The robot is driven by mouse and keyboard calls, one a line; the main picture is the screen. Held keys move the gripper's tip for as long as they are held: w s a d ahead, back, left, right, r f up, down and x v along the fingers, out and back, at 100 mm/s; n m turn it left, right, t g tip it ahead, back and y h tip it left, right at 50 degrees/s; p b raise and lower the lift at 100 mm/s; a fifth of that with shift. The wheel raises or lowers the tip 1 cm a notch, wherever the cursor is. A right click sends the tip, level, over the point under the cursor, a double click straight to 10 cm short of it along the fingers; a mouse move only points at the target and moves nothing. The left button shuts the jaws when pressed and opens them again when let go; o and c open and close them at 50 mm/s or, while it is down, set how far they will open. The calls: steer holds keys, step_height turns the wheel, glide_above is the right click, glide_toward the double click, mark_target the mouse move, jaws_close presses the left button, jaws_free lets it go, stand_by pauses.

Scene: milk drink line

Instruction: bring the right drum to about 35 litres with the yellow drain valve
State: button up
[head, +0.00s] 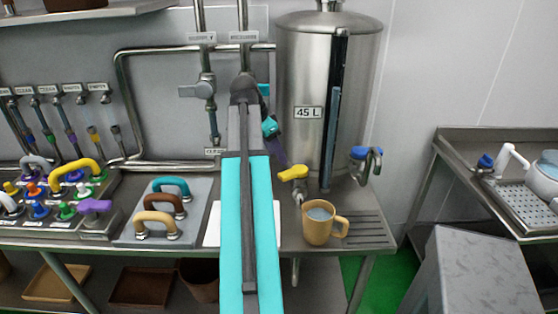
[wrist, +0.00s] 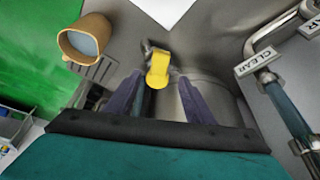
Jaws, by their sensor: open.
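The steel drum (head: 295,75) stands at the back right, labelled 45 L. Its upright sight tube (head: 333,125) is dark above and bluish lower down; no litre marks are readable. The yellow drain valve (head: 293,173) sits low on its front left, above a tan mug (head: 318,232) holding pale liquid. In the wrist view the yellow valve handle (wrist: 158,68) lies ahead of and between the purple fingertips of my gripper (wrist: 159,80), which is open. Contact cannot be made out. In the head view my arm largely hides the gripper. The mug also shows in the wrist view (wrist: 72,43).
A blue-handled tap (head: 367,153) is right of the yellow valve. Pipes (head: 125,90) with a CLEAR label (wrist: 258,63) run close on the left. Coloured handles (head: 160,216) and a valve panel (head: 60,215) fill the left bench. A sink bench (head: 500,140) stands at right.

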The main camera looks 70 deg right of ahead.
steer(key=shift+b+v, duration=0.3)
steer(key=shift+v, duration=1.75)
stand_by(6.0)
